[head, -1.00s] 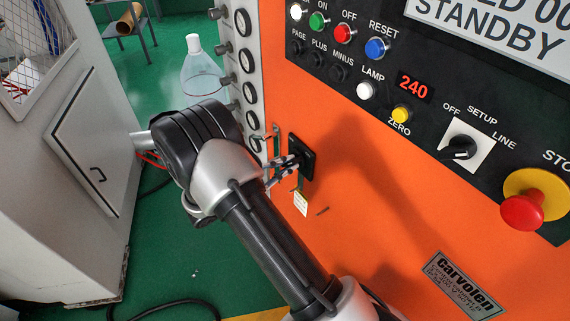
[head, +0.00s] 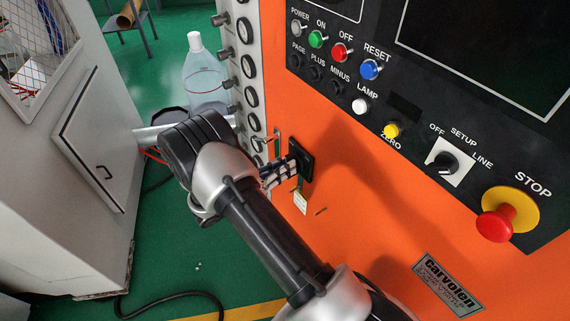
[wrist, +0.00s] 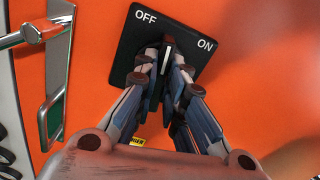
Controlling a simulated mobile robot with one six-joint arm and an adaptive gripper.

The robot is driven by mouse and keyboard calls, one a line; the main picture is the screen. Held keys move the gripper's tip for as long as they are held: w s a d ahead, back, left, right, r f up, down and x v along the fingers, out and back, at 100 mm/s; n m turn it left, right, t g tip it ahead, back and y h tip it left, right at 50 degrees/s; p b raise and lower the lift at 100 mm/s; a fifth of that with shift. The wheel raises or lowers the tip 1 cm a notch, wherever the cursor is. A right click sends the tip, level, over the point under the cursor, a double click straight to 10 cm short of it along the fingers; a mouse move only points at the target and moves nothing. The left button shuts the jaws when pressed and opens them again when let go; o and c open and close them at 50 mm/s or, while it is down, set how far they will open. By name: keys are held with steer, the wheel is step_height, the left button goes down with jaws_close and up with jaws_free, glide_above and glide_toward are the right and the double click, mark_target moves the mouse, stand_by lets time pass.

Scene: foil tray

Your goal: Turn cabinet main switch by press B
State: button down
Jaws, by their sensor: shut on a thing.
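The main switch is a black plate (wrist: 192,27) marked OFF and ON, with a dark knob (wrist: 166,53) having a pale front edge. In the wrist view the knob points up, between the two labels. My gripper (wrist: 166,72) is shut on the knob, one finger on each side. In the head view the plate (head: 303,160) sits low on the orange cabinet (head: 385,215), with my gripper (head: 286,171) at it. The fingers hide part of the knob. The screen (head: 490,50) and number display (head: 405,106) are dark, and the POWER lamp (head: 297,29) is grey.
A metal handle (wrist: 52,115) is left of the switch in the wrist view. A red STOP button (head: 496,225) sticks out at right. Several round gauges (head: 248,63) line the cabinet's left edge. A grey cabinet (head: 75,225) stands at left.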

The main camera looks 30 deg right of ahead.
steer(key=n+p, duration=0.2)
steer(key=n, duration=0.5)
stand_by(0.6)
steer(key=c, duration=1.7)
jaws_free()
steer(key=shift+o, duration=0.2)
steer(key=shift+a, duration=0.15)
steer(key=s+a, duration=0.1)
steer(key=a, duration=1)
steer(key=shift+s+a, duration=0.15)
steer(key=shift+a, duration=0.2)
